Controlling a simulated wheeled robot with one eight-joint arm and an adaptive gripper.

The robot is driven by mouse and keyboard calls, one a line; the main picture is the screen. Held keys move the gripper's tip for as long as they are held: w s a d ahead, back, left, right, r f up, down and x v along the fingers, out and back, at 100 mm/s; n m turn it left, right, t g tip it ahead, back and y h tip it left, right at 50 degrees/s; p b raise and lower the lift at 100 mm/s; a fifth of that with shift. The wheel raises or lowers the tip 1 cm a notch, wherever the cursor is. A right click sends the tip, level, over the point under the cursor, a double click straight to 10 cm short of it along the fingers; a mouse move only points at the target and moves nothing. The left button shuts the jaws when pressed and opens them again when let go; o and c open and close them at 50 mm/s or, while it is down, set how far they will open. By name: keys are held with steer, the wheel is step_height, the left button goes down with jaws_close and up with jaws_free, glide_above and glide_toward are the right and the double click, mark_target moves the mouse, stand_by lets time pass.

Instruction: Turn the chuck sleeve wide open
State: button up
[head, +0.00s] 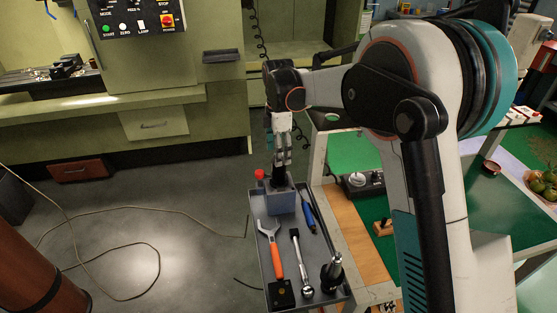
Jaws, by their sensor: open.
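My gripper (281,160) points down at the far end of the tooling cart's grey tray (259,232). A dark cylindrical part (279,181), which looks like the chuck sleeve, stands upright in a blue-grey block (281,203) directly below my gripper. The fingertips are at or just above the top of this part. I cannot tell whether they touch it or stand around it. My gripper is open. The chuck's jaws are hidden or too small to make out.
A red-capped item (260,175) stands left beside the block. An orange-handled wrench (276,262), a ratchet (302,265), a blue screwdriver (308,214) and a black upright tool (333,273) occupy the tray. A workbench (355,225) adjoins right. The floor left is open, with a cable (157,270).

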step_height(320, 180, up, 7)
stand_by(0.3)
